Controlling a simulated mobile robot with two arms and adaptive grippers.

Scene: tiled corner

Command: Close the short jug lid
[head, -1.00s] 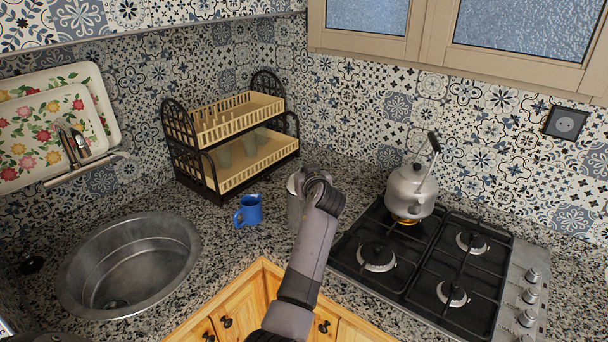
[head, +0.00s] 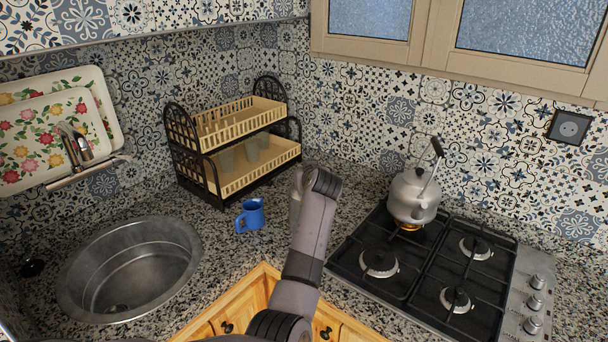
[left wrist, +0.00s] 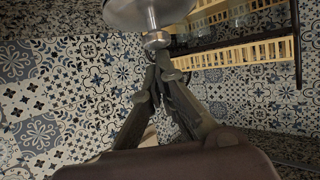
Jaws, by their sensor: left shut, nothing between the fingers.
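A small blue jug (head: 251,215) stands on the counter before the dish rack, its handle to the left. I cannot tell how its lid stands. A grey metal vessel (head: 294,195) stands to its right, mostly hidden behind my left arm. In the left wrist view, a round metal piece (left wrist: 148,12) with a stem and knob shows at the top edge. My left gripper (left wrist: 161,62) is shut and empty, its fingertips close to that knob; I cannot tell if they touch. The head view hides the fingers behind my arm. My right gripper is not in view.
A two-tier dish rack (head: 232,135) stands behind the blue jug. A sink (head: 130,268) lies to the left. A gas hob (head: 435,268) with a kettle (head: 413,194) on it is to the right. Some counter is clear between sink and hob.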

